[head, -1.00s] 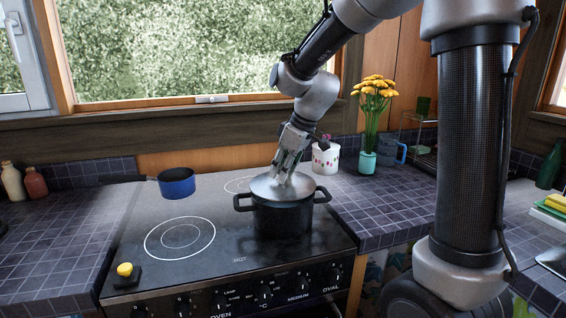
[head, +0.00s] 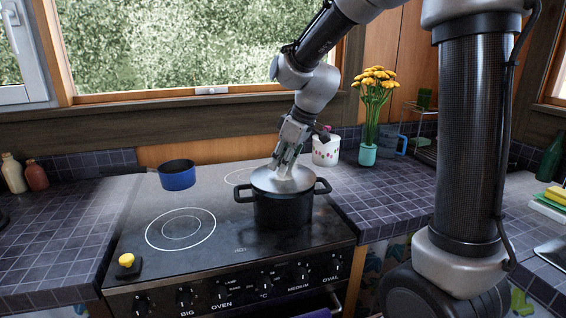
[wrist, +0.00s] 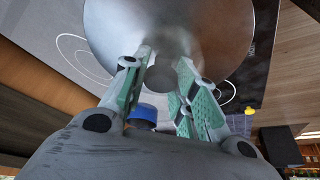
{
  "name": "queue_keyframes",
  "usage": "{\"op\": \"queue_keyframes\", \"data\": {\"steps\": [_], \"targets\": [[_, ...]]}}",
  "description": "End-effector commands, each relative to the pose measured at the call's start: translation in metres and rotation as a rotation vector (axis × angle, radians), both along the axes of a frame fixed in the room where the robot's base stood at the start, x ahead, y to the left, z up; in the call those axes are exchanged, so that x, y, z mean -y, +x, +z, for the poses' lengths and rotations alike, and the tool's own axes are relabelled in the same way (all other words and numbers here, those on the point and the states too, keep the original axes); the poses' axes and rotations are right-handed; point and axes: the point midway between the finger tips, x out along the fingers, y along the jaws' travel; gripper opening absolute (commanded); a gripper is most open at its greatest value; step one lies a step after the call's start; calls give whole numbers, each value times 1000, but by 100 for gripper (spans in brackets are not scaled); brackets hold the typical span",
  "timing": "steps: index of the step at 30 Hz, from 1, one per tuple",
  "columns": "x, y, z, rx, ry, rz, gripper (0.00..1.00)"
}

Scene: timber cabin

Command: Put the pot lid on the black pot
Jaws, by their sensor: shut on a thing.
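The pot lid (head: 262,180) is a round silvery metal disc. In the head view it lies over the mouth of the black pot (head: 283,212), roughly level and centred; I cannot tell if its rim is fully seated. The pot has two side handles and stands on the right part of the stove. My gripper (head: 286,167) reaches down from above and is shut on the lid at its middle. In the wrist view the green-padded fingers (wrist: 163,72) come down at the lid (wrist: 205,25), which hides the pot; the grip itself is partly hidden.
A blue pan (head: 178,180) stands at the stove's back left, with a bare burner ring (head: 180,229) in front. A yellow-topped black object (head: 126,265) sits at the stove's front left. A white mug (head: 326,150) and a flower vase (head: 367,153) stand behind right.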

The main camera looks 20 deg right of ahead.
Motion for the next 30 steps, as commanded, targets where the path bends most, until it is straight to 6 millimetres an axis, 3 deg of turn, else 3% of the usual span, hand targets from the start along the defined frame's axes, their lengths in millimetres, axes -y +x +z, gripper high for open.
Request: {"op": "queue_keyframes", "data": {"steps": [20,21,24,25,30], "targets": [[0,0,-13,0,0,0,0],[0,0,-14,0,0,0,30],[0,0,-13,0,0,0,48],[0,0,-13,0,0,0,53],[0,0,-13,0,0,0,53]]}}
